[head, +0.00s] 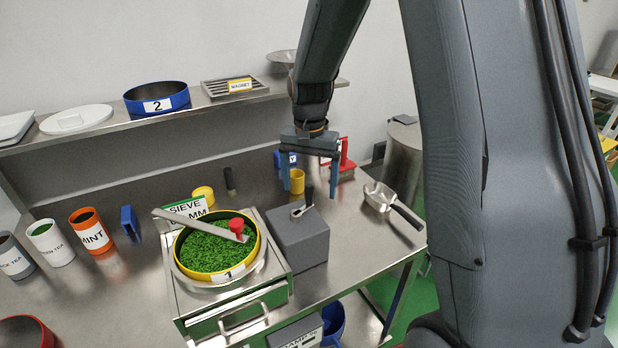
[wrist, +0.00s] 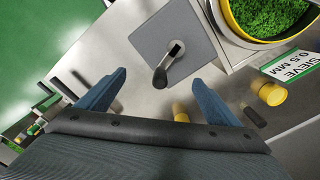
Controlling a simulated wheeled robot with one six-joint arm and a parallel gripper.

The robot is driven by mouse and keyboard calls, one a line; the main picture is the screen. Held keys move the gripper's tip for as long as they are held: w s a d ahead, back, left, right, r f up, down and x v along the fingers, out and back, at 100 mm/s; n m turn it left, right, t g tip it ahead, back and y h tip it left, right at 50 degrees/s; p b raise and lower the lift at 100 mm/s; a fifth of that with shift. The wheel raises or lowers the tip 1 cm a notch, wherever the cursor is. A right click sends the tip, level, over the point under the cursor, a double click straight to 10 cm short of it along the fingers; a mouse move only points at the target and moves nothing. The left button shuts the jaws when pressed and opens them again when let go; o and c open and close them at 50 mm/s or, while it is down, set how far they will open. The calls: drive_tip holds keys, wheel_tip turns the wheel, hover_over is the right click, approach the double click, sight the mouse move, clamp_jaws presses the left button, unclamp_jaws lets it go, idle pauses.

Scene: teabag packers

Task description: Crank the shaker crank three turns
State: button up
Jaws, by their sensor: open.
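The shaker crank (head: 303,209) is a small metal arm with a dark upright knob, on top of a grey box (head: 300,240) beside the sieve. In the wrist view the crank (wrist: 167,66) shows on the box's top (wrist: 180,30), its dark knob toward my fingers. My gripper (head: 311,186) is open and empty, pointing down above and behind the crank. In the wrist view its blue fingers (wrist: 158,82) are spread wide, with the knob beyond and between their tips. The fingers appear apart from the crank.
A yellow sieve (head: 222,275) full of green leaf, with a bar and red knob (head: 236,226) across it, stands left of the box. A yellow cup (head: 297,180) stands behind the crank. A metal scoop (head: 381,196) lies right. Several tea tins stand far left.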

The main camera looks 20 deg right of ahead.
sight(310, 204)
drive_tip(key=shift+f+b, duration=0.65)
drive_tip(key=shift+f, duration=0.5)
drive_tip(key=shift+f, duration=0.1)
drive_tip(key=shift+f+b, duration=0.3)
drive_tip(key=shift+f, duration=0.45)
drive_tip(key=c, duration=1.9)
drive_tip(key=shift+o, duration=0.2)
drive_tip(key=shift+s, duration=0.15)
